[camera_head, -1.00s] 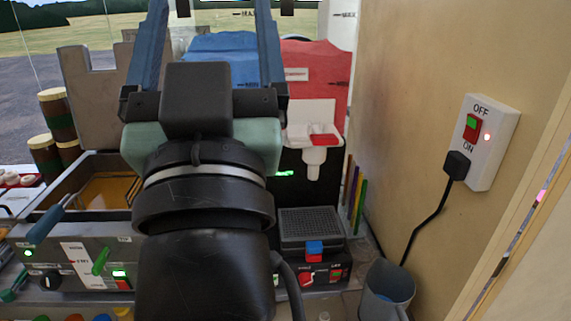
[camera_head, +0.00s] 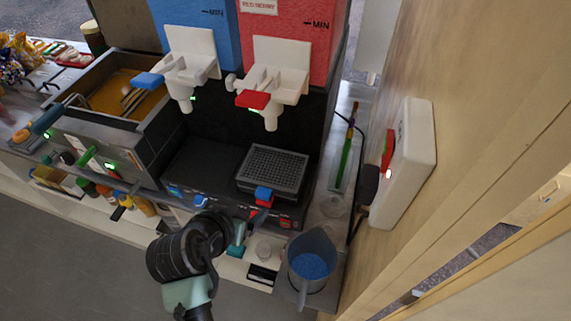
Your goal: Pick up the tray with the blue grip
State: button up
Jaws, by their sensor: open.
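The dark drip tray (camera_head: 272,169) with a grid top sits on the black machine base below the red tank's tap. Its blue grip (camera_head: 264,193) sticks out at the front edge. My gripper (camera_head: 238,238) is low in front of the counter, left of and nearer than the blue grip, and apart from it. Its teal part shows beside my black wrist. Its fingers are small and hard to make out, and nothing is seen held in it.
White taps hang above, one with a blue lever (camera_head: 150,80), one with a red lever (camera_head: 252,99). A grey jug (camera_head: 312,245) with blue contents stands right of my gripper. A fryer (camera_head: 120,110) is at left. The wooden wall with a switch box (camera_head: 405,163) bounds the right.

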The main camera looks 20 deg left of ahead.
send_near(262, 197)
jog(key=x, duration=0.4)
jog(key=shift+p+x, duration=1)
jog(key=shift+x, duration=1.45)
grip_shut()
